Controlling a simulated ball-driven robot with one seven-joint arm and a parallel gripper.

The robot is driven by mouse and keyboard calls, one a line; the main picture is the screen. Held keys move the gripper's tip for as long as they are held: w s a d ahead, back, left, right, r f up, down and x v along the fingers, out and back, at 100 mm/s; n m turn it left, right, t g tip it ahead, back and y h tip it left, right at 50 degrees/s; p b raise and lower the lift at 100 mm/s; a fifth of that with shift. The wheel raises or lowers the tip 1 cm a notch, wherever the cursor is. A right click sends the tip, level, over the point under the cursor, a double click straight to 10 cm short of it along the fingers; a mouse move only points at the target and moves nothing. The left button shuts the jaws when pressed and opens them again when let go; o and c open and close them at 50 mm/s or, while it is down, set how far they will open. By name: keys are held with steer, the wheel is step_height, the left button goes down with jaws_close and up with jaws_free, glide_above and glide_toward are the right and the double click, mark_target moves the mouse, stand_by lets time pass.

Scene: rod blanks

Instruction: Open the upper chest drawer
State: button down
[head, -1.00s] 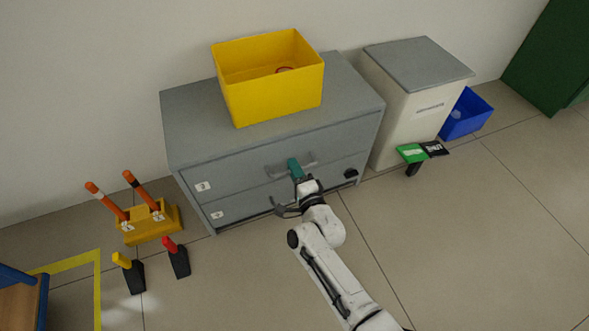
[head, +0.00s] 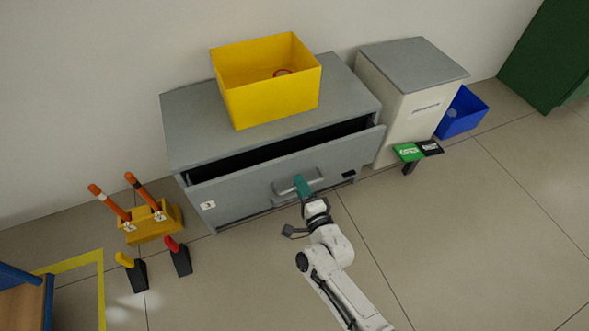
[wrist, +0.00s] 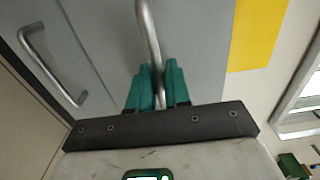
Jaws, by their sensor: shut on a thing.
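The grey chest (head: 178,108) stands against the wall. Its upper drawer (head: 245,184) is pulled part way out, with a dark gap showing behind its front. My gripper (head: 302,184) is at the drawer's handle in the head view. In the wrist view the green fingers of my gripper (wrist: 158,88) are shut on the metal bar of the upper drawer handle (wrist: 150,35). A second handle (wrist: 50,65) shows to the left in the wrist view and is free. The lower drawer front is mostly hidden in the head view.
A yellow bin (head: 275,95) stands on the chest. A pale cabinet (head: 410,100), a blue bin (head: 462,113) and a green-and-black sign (head: 410,151) are to the right. An orange-rod holder (head: 150,225) and two dark blocks stand left. Floor in front is clear.

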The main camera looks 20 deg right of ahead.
steer(key=s+p, duration=0.2)
steer(key=s, duration=1.4)
steer(key=shift+p, duration=0.4)
steer(key=c, duration=1.2)
jaws_free()
steer(key=shift+o, duration=0.2)
steer(key=s+p, duration=0.2)
steer(key=s, duration=0.8)
steer(key=shift+s, duration=0.4)
